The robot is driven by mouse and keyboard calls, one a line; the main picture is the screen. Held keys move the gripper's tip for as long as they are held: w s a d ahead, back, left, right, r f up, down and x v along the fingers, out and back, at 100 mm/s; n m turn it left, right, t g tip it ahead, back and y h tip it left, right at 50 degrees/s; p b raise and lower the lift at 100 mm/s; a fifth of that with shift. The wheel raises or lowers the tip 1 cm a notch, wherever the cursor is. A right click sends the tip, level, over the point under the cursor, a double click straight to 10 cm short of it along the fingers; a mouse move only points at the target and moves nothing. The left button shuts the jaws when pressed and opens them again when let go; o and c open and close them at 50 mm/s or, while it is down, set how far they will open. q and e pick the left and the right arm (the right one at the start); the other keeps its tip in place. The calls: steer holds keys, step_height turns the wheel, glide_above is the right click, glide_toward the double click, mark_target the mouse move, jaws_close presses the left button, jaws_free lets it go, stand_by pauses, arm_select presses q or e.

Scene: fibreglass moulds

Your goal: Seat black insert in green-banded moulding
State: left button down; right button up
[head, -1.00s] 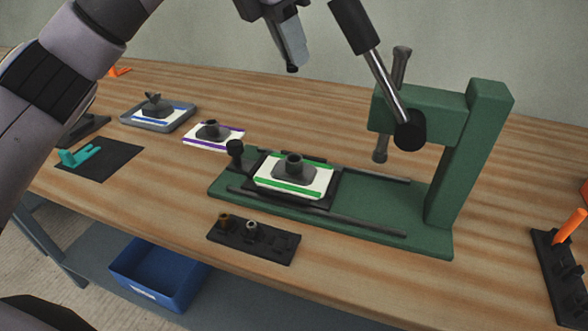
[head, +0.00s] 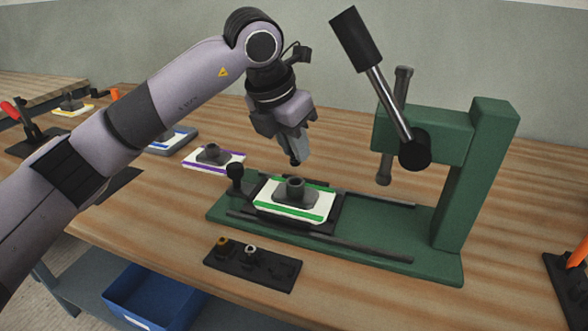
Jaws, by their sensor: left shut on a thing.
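The green-banded moulding (head: 268,205) is a white plate with green stripes and a grey raised boss (head: 296,188) with a round top. It lies in the black holder (head: 330,220) on the green press base. My left gripper (head: 297,150) points down just above the boss, with a gap between them. It is shut on a small dark piece at its fingertips, which looks like the black insert (head: 295,162); the fingers hide most of it. My right gripper is not in view.
The green press (head: 470,180) with its raised lever (head: 385,90) and ram stands to the right of the gripper. A black rack (head: 255,270) holds a brass and a silver insert in front. A purple-banded moulding (head: 195,165) lies to the left, and a blue bin (head: 150,300) sits below.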

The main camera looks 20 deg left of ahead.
mark_target(292, 164)
arm_select(q)
step_height(292, 164, down, 5)
steer(key=shift+r, duration=0.1)
stand_by(0.3)
